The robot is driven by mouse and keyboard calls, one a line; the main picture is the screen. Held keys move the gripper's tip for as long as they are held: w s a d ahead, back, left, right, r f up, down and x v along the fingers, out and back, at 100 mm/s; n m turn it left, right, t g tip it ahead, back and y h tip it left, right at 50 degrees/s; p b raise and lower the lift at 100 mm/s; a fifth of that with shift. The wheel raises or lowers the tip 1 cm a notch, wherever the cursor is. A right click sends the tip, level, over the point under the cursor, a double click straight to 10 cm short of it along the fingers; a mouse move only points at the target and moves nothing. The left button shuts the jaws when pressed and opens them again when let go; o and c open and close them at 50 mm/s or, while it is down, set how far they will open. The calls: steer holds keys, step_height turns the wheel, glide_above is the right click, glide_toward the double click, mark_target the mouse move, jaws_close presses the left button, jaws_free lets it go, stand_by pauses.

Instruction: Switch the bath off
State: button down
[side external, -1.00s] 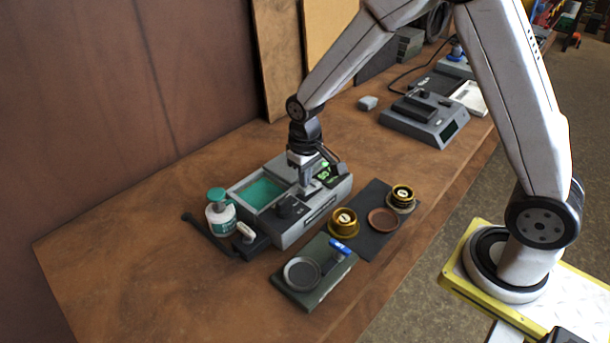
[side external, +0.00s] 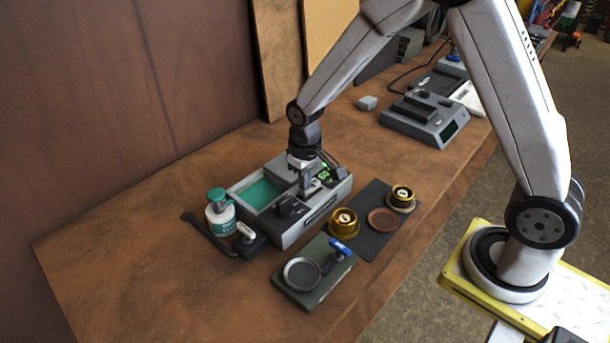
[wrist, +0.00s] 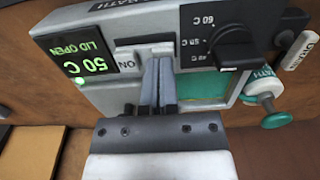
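The bath (side external: 318,213) is a grey box with an open basin of teal liquid (side external: 262,192). In the wrist view its green display (wrist: 88,62) reads 50 C and LID OPEN. Beside the display is a pale rocker switch (wrist: 130,57) with an ON marking. A black knob (wrist: 234,47) with temperature marks is to the right of the switch. My gripper (wrist: 157,62) is shut and empty, its fingertips together at the right part of the switch, partly hiding it. I cannot tell whether they touch it. In the side view my gripper (side external: 305,186) is low over the bath's top.
In front are a green plate with a blue-handled part (side external: 313,278), a dark mat (side external: 374,236) and two brass pieces (side external: 343,224) (side external: 402,196).

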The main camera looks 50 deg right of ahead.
stand_by(0.4)
steer(key=shift+r, duration=3.4)
steer(key=s+d+t, duration=0.2)
steer(key=s, duration=1.1)
steer(key=shift+f+t, duration=0.3)
